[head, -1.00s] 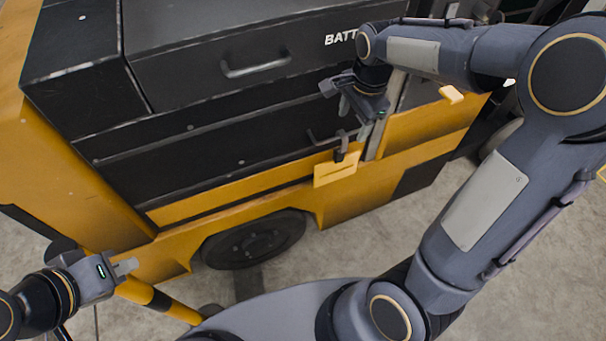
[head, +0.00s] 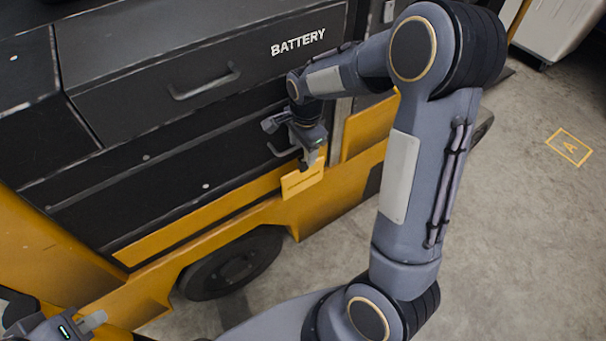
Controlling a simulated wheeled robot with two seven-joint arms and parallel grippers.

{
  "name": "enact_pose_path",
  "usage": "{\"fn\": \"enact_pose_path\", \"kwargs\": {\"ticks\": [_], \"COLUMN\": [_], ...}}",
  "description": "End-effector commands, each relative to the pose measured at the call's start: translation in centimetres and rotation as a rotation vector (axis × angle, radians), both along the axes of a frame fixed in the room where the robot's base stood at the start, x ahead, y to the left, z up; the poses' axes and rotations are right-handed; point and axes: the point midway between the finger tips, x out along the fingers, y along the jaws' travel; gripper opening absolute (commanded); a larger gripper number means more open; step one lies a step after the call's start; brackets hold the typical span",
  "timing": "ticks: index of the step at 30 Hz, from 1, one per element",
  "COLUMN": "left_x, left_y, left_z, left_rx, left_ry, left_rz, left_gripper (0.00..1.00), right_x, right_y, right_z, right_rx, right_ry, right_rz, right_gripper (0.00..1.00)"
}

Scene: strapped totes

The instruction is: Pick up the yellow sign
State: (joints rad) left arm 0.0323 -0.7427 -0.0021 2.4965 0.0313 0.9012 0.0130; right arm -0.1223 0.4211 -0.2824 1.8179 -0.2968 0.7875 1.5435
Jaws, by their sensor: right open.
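The yellow sign (head: 302,181), a small flat plate with a line of marking, hangs against the lower side of the yellow and black vehicle, above and right of its wheel. My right gripper (head: 311,161) points down at the sign's top edge, with its jaws open. Its fingers overlap the sign's upper part in the picture; I cannot tell whether they touch it. The sign's hanger is largely hidden behind the gripper. My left gripper (head: 94,321) is at the lower left, away from the sign; its jaw gap does not show clearly.
The vehicle's black drawer front (head: 200,75), with a grey handle and "BATTERY" lettering, rises behind the sign. A black wheel (head: 235,265) is below left. Concrete floor (head: 510,230) is open on the right, with a yellow floor marking (head: 569,147).

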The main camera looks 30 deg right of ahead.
Motion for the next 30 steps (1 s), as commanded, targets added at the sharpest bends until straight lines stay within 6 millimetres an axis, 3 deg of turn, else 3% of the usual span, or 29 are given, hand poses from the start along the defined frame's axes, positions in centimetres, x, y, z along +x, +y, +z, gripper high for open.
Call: {"fn": "enact_pose_path", "kwargs": {"ticks": [2, 16, 25, 30], "left_x": [0.0, 0.0, 0.0, 0.0], "left_y": [0.0, 0.0, 0.0, 0.0], "left_z": [0.0, 0.0, 0.2, 1.3], "left_rx": [0.0, 0.0, 0.0, 0.0], "left_ry": [0.0, 0.0, 0.0, 0.0], "left_rz": [0.0, 0.0, 0.0, 0.0], "left_gripper": [0.0, 0.0, 0.0, 0.0], "right_x": [0.0, 0.0, 0.0, 0.0], "right_y": [0.0, 0.0, 0.0, 0.0], "right_z": [0.0, 0.0, 0.3, 1.6], "right_rx": [0.0, 0.0, 0.0, 0.0], "right_ry": [0.0, 0.0, 0.0, -0.001], "right_rz": [0.0, 0.001, 0.001, 0.001], "right_gripper": [0.61, 0.01, 0.0, 0.0]}}
